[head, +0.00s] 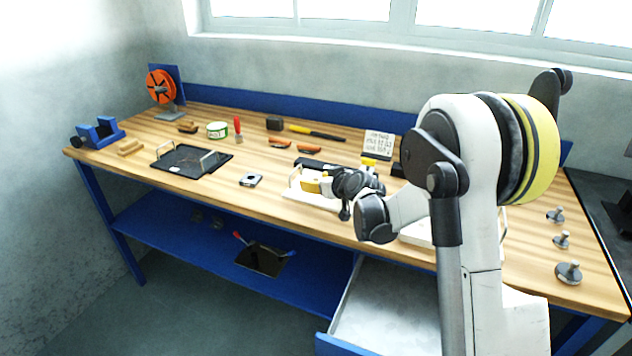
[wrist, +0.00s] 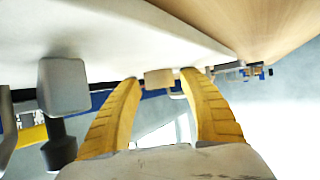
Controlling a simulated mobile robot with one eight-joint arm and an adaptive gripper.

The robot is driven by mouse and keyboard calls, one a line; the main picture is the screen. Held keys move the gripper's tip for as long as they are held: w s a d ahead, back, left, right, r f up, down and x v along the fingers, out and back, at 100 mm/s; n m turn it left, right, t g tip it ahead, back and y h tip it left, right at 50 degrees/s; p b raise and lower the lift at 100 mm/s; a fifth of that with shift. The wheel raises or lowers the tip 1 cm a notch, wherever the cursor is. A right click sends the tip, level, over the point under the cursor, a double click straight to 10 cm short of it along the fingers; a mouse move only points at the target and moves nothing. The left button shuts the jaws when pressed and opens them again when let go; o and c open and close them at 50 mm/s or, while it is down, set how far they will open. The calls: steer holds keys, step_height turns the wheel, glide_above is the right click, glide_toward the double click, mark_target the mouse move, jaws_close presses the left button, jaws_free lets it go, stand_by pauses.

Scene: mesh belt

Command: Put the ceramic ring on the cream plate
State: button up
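A cream plate with a raised handle (head: 318,202) lies near the middle of the table, partly hidden by my gripper. A broad pale surface (wrist: 110,30) fills the top of the wrist view, close to the fingers; I cannot tell if it is that plate. My gripper (head: 312,185) is low over the plate with its yellow fingers (wrist: 159,80) apart. A small tan block (wrist: 158,78) shows between the fingertips, with gaps on both sides. No ceramic ring is clearly recognisable. A white round item with a green band (head: 217,130) stands at the back left.
Orange-handled tools (head: 309,149) and a written sign (head: 378,144) are behind. Metal pegs (head: 568,272) stand at right. A drawer (head: 385,310) hangs open below.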

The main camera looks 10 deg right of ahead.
steer(key=shift+r, duration=0.25)
steer(key=p+v, duration=0.4)
steer(key=v, duration=0.7)
steer(key=shift+s+r, duration=0.15)
steer(key=shift+s, duration=0.25)
steer(key=s+a+r+m+g, duration=0.1)
steer(key=s+a+r, duration=0.15)
steer(key=s, duration=0.35)
steer(key=s+a+r+g, duration=0.1)
steer(key=s+a+r, duration=0.1)
steer(key=s+r, duration=0.35)
steer(key=s+d+f+m+g+h, duration=0.1)
steer(key=s+h, duration=0.1)
steer(key=s, duration=0.8)
steer(key=s+d+f+m+g+h, duration=0.1)
steer(key=s+g, duration=0.1)
steer(key=s, duration=0.9)
steer(key=shift+f+m+h, duration=0.3)
steer(key=shift+h, duration=0.1)
